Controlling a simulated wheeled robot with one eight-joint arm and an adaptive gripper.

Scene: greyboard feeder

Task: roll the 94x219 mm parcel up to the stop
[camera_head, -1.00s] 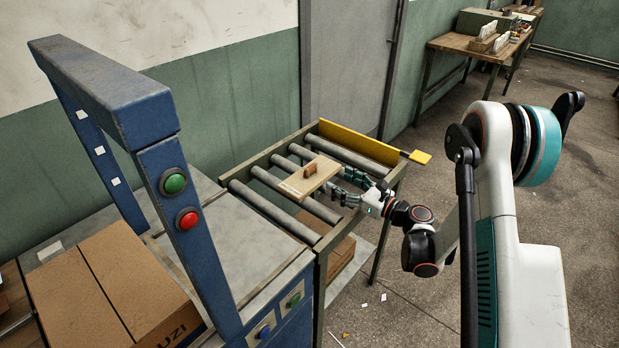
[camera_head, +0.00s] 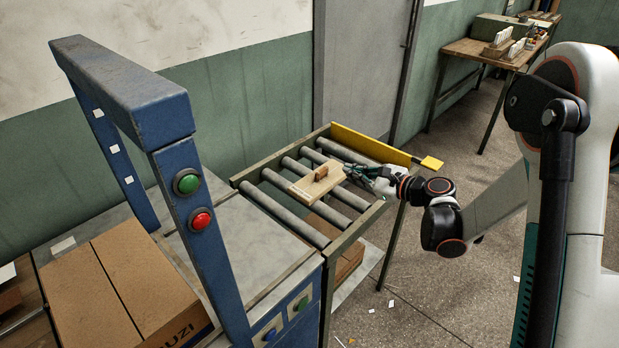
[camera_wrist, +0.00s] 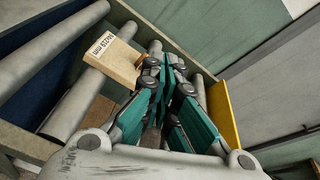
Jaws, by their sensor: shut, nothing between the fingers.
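The parcel (camera_head: 309,190) is a flat, light tan box with a small brown block on top. It lies across the rollers, partway along the table. Its printed label shows in the wrist view (camera_wrist: 122,66). The stop (camera_head: 372,146) is a yellow bar across the table's far end, with bare rollers between it and the parcel. The stop also shows at the right in the wrist view (camera_wrist: 222,112). My gripper (camera_head: 347,166) is shut and empty, low over the rollers at the parcel's stop side. Whether it touches the parcel I cannot tell.
The roller table's frame (camera_head: 357,229) has raised side rails. A blue gantry (camera_head: 180,150) with green and red buttons stands at the near end. A brown carton (camera_head: 125,285) sits at the lower left. A grey door (camera_head: 365,65) is behind the table.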

